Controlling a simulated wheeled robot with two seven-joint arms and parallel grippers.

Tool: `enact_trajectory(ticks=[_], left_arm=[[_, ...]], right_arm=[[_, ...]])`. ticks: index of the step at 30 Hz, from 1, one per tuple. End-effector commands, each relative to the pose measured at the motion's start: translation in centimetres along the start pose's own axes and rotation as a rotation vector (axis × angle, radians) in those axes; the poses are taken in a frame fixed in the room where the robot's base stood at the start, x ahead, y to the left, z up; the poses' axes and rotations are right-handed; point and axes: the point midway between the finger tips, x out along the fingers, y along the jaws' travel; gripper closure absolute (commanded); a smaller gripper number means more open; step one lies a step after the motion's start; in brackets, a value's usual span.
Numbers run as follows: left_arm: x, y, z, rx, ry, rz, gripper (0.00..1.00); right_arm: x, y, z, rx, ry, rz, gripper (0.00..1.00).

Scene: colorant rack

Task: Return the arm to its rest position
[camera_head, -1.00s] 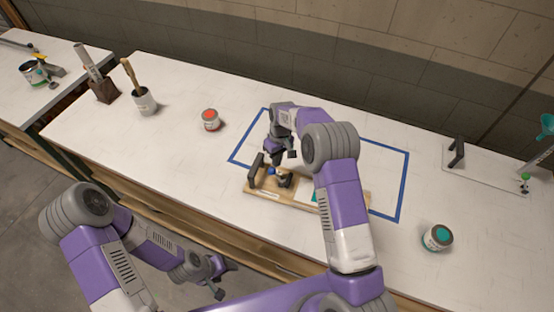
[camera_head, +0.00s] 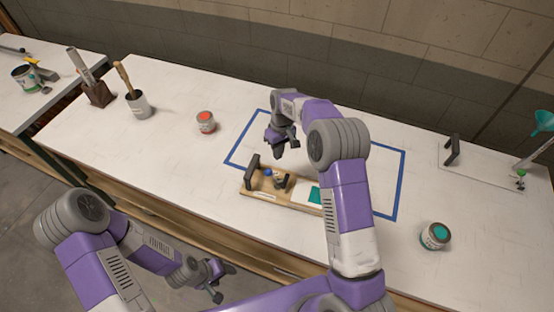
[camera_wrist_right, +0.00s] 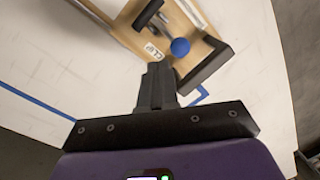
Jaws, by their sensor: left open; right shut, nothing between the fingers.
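My right arm reaches over the table in the head view. Its gripper (camera_head: 282,140) is shut and empty, raised above the blue-taped area just behind the wooden rack. The right wrist view shows its closed fingers (camera_wrist_right: 157,88) pointing toward the rack, holding nothing. The wooden rack (camera_head: 297,203) stands at the front of the taped area, with dark handles, a blue-topped piece (camera_head: 267,172) and a teal patch. The blue top also shows in the right wrist view (camera_wrist_right: 180,47). My left gripper (camera_head: 216,283) is open and empty, low in front of the table edge.
A red-topped can (camera_head: 206,122) stands left of the blue tape (camera_head: 401,185), and a teal-topped can (camera_head: 435,236) at the right front. A brush pot (camera_head: 139,104) and a dark block (camera_head: 98,93) are at the left. A clear plate with a handle (camera_head: 452,150) lies at the right.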

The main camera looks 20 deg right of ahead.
Motion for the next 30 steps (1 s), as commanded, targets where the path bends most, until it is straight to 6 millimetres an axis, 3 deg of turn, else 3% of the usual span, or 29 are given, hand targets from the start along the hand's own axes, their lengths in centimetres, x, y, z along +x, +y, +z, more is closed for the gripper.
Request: enact_trajectory(ticks=[6, 23, 26, 30], left_arm=[[0.0, 0.0, 0.0, 0.000, 0.000, 0.000, 0.38], [-0.1, 0.1, 0.0, 0.000, 0.000, 0.000, 0.38], [-1.0, 0.4, 0.1, 0.000, 0.000, 0.000, 0.38], [-3.5, 1.3, 0.1, 0.000, 0.000, 0.000, 0.38]], right_arm=[[-2.1, 0.0, 0.0, 0.000, 0.000, 0.000, 1.00], [-2.4, 0.0, 0.0, 0.000, -0.001, 0.000, 1.00], [-3.3, -0.2, 0.0, 0.000, -0.001, 0.000, 1.00], [-5.9, -0.5, 0.1, 0.000, -0.001, 0.000, 1.00]])
